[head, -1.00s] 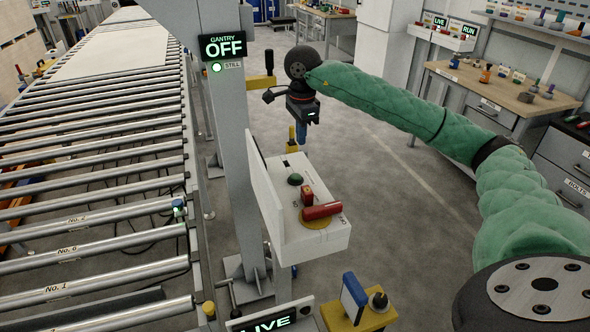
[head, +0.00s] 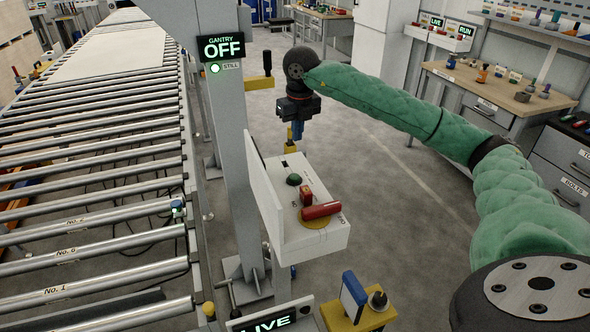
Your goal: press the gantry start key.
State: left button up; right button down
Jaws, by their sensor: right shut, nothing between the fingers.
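The gantry control box (head: 325,240) is white and stands beside the grey post. I cannot read which is the start key. The gantry sign (head: 222,47) reads OFF, with a lit lamp marked STILL below it. My right gripper (head: 297,136) points down, shut and empty, above and beyond the box's far end, apart from the green key. My left gripper is not in view.
A roller conveyor (head: 95,180) runs along the left. A yellow stand with a blue plate (head: 354,297) and a LIVE sign (head: 267,323) are at the bottom. A workbench (head: 500,90) stands at the back right. The floor right of the box is clear.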

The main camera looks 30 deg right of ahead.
aim_at(295, 176)
jog(key=shift+m, duration=1)
jog(key=shift+f, duration=0.1)
